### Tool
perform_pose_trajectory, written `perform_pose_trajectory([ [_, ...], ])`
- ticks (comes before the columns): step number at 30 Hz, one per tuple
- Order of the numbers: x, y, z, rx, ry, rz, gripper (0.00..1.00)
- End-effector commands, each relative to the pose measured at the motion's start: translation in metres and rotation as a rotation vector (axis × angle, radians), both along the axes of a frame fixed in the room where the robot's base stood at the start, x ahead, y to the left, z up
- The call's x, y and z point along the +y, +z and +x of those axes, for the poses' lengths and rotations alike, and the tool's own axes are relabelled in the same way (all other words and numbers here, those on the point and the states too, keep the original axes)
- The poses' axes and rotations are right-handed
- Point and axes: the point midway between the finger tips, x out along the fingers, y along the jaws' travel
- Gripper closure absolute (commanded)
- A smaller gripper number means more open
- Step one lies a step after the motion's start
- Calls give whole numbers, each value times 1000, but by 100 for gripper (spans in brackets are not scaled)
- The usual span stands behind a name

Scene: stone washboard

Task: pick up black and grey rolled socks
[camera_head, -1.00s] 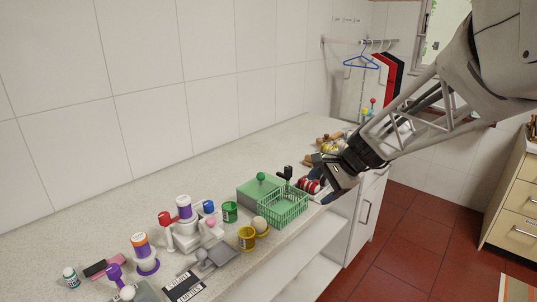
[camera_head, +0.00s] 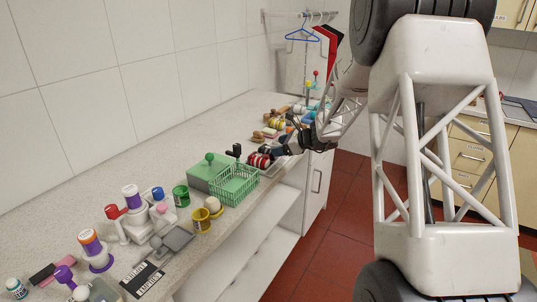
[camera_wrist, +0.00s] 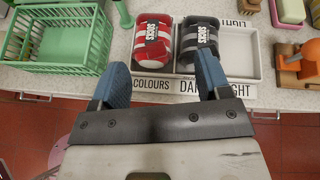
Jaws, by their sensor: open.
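The black and grey rolled socks (camera_wrist: 200,40) show in the wrist view as a dark roll with a "SOCKS" label band. They lie in the middle, dark compartment of a white sorting tray (camera_wrist: 237,68). Red and white rolled socks (camera_wrist: 153,42) lie in the colours compartment just left of them. My gripper (camera_wrist: 162,64) is open and empty, its blue fingers pointing at the tray's front edge. The right finger is just in front of the dark socks, the left finger is left of the red pair. In the head view my gripper (camera_head: 293,142) is by the tray and partly hides it.
A wooden block with an orange part (camera_wrist: 297,62) stands to the right. The tray's light compartment (camera_wrist: 238,50) looks empty. Several jars and labelled items crowd the counter (camera_head: 70,190) towards the near left.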

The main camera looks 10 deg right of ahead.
Motion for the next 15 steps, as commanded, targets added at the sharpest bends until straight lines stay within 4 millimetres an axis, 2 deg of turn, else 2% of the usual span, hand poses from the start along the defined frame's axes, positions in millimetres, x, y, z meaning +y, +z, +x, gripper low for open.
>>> perform_pose_trajectory([
  [1,-8,-11,10,14,-32,30,30],
  [6,-28,-29,33,38,-116,111,30],
  [15,-37,-38,44,52,-155,150,30],
])
